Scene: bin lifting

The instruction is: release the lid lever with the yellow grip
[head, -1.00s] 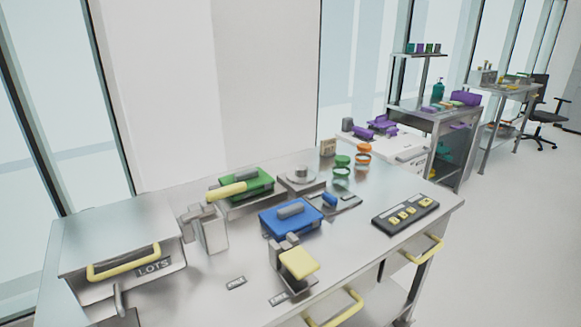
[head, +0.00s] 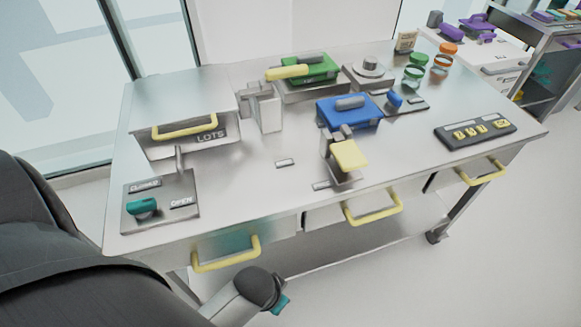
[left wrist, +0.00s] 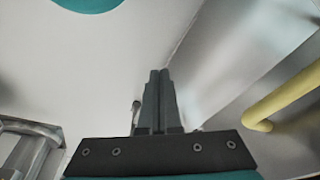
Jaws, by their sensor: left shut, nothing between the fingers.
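My right gripper is not in view.
A yellow drawer handle (head: 228,255) is near my left arm; a yellow handle (left wrist: 285,106) shows in the wrist view. A LOTS bin (head: 185,140), a metal block (head: 265,108), a blue-lidded box (head: 345,112) and a yellow pad (head: 349,154) stand on the bench.

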